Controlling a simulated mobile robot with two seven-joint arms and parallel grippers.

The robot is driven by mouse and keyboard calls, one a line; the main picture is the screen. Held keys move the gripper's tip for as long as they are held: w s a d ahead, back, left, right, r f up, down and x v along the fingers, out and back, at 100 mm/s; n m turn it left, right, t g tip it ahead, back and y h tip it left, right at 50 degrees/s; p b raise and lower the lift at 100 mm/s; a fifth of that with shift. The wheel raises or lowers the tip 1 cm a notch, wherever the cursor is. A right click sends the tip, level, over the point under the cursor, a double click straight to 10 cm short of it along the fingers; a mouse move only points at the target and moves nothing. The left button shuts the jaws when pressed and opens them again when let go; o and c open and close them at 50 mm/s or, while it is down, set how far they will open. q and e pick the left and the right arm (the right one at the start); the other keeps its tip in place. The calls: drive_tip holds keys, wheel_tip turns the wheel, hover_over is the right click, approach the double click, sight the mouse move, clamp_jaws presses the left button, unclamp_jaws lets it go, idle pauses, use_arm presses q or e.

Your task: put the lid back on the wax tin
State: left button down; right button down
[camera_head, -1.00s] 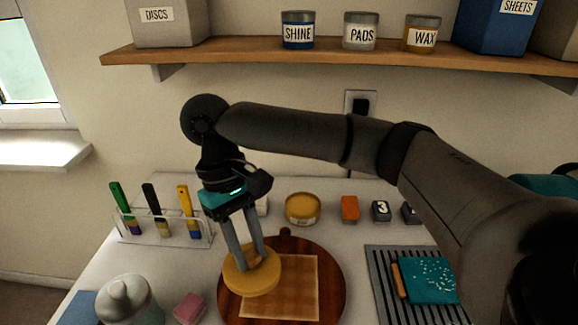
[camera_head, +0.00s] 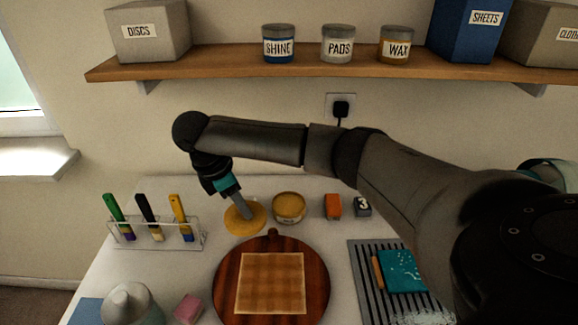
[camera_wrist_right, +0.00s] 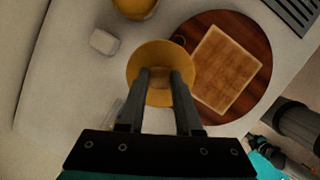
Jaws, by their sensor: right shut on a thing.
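The wax tin's lid is a round yellow disc (camera_head: 245,220), and it also shows in the right wrist view (camera_wrist_right: 146,56). My right gripper (camera_head: 245,213) is shut on the lid's raised middle part. The two fingers (camera_wrist_right: 160,76) hide part of the lid in the wrist view. The round yellow wax tin (camera_head: 289,208) stands on the table just right of the lid in the head view. In the wrist view the tin (camera_wrist_right: 135,6) is cut by the top edge. The lid is beside the tin, not over it.
A round wooden board (camera_head: 226,295) with a tan waxed sheet (camera_head: 270,283) lies in front. A clear rack (camera_head: 160,238) of several brushes stands left. A white block (camera_wrist_right: 103,41) shows near the lid. An orange block (camera_head: 333,206) stands right of the tin.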

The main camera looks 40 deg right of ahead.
drive_tip(key=w+d+n+t+y+p, duration=0.25)
drive_tip(key=d+n+p, duration=0.25)
drive_tip(key=d+n, duration=0.85)
drive_tip(key=shift+m+t+h, duration=0.45)
drive_tip(key=shift+m+h, duration=0.1)
drive_tip(key=f+b, duration=0.1)
drive_tip(key=d+f+b, duration=0.1)
drive_tip(key=f+b, duration=0.1)
drive_tip(key=d+f+b, duration=0.1)
drive_tip(key=f+b, duration=0.1)
drive_tip(key=shift+s+f, duration=0.15)
drive_tip(key=shift+f+b, duration=0.5)
drive_tip(key=shift+f, duration=0.45)
drive_tip(key=shift+r+p, duration=0.1)
drive_tip(key=shift+p, duration=0.6)
drive_tip(key=shift+f, duration=0.2)
idle(0.7)
drive_tip(key=shift+p, duration=0.55)
idle(0.4)
